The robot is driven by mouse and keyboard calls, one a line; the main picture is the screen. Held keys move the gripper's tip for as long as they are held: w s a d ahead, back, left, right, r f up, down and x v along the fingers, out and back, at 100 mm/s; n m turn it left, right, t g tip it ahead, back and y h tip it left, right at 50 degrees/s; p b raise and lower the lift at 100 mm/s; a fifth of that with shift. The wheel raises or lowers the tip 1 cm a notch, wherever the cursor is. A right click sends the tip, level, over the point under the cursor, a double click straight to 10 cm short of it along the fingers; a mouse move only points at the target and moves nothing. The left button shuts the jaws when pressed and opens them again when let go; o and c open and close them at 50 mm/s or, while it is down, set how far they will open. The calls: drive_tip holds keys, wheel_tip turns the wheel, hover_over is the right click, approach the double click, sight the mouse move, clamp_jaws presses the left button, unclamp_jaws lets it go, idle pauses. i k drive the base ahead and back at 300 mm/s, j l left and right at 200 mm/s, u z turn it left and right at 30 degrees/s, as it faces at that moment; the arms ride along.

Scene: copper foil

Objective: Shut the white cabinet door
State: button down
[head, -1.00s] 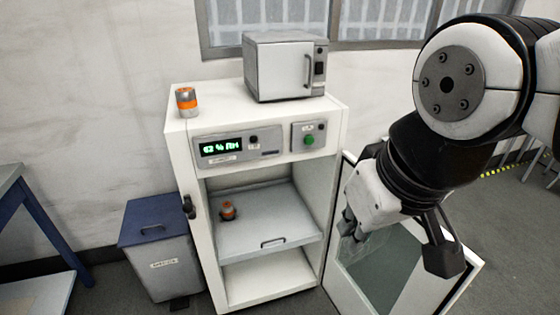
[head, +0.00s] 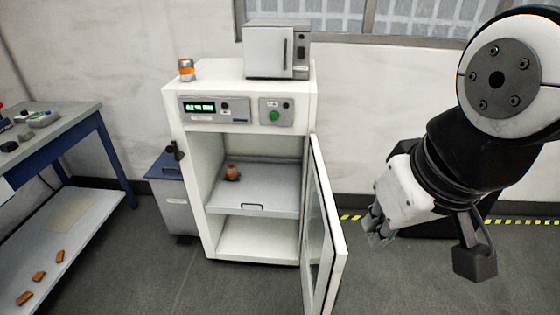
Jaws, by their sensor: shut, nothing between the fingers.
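The white cabinet (head: 185,139) stands against the wall with its front open, showing two shelf levels inside. Its white-framed glass door (head: 335,262) is hinged on the right and stands wide open, swung out toward me. My gripper (head: 374,232) is to the right of the door, on its outer side, with clear space between them in the picture. The fingers are shut and empty. A black latch (head: 174,150) sits on the cabinet's left side.
An orange-and-grey can (head: 232,172) is on the inner shelf, another (head: 186,69) on top beside a small oven (head: 270,50). A blue-lidded bin (head: 172,200) stands left of the cabinet. A blue workbench (head: 85,130) is at far left. The floor before the cabinet is clear.

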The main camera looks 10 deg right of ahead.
sight(334, 253)
drive_tip(key=k+l+u, duration=0.1)
drive_tip(key=l, duration=0.25)
drive_tip(key=k+l+u, duration=0.15)
drive_tip(key=l, duration=0.25)
drive_tip(key=k+l+u, duration=0.1)
drive_tip(key=l, duration=0.25)
drive_tip(key=k+l+u, duration=0.1)
drive_tip(key=l, duration=0.25)
drive_tip(key=i+l+u, duration=0.4)
drive_tip(key=i+l, duration=0.5)
drive_tip(key=k, duration=0.5)
drive_tip(key=k+j+u, duration=0.15)
drive_tip(key=j+u, duration=0.6)
drive_tip(key=j, duration=0.25)
drive_tip(key=k+j, duration=0.05)
